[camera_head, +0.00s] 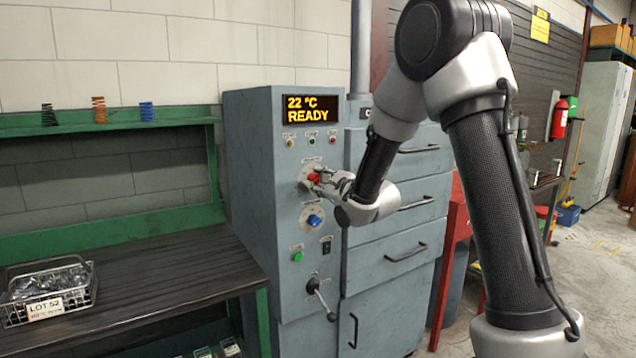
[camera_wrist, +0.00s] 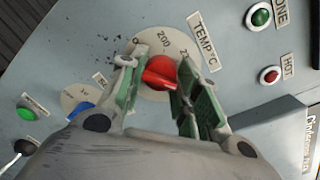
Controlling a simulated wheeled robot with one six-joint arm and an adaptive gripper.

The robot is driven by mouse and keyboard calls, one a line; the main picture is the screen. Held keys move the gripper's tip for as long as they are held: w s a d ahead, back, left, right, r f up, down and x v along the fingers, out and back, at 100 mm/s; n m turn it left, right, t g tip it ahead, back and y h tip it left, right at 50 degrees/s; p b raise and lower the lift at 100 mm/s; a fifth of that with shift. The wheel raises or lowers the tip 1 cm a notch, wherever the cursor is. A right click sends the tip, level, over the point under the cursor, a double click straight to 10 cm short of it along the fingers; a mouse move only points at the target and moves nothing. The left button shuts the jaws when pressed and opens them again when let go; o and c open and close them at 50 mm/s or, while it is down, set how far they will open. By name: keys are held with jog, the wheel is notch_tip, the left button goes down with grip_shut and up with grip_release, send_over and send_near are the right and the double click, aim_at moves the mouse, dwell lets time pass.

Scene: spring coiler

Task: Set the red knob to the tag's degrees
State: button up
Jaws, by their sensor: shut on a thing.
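The red knob (camera_head: 313,178) sits on a pale round dial on the grey machine's front. In the wrist view the red knob (camera_wrist: 160,73) shows between the fingers, with "200" and a "TEMP °C" label beside it. My gripper (camera_head: 318,180) is at the knob, its fingers on either side and shut on it; it also shows in the wrist view (camera_wrist: 158,88). Part of the dial scale is hidden by the fingers. The tag (camera_head: 45,308) on the wire basket reads "LOT 52", with a smaller line of degrees too small to read surely.
The grey machine (camera_head: 265,200) has a display (camera_head: 311,109) reading "22 °C READY". Below the red knob are a blue knob (camera_head: 315,220), a green button (camera_head: 298,256) and a lever (camera_head: 320,298). The basket (camera_head: 88,289) stands on the dark bench (camera_head: 180,270). Springs stand on the green shelf (camera_head: 175,117).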

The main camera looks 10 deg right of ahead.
jog(key=o, duration=1)
jog(key=v, duration=0.7)
jog(key=shift+s, duration=0.2)
jog(key=shift+d, duration=0.2)
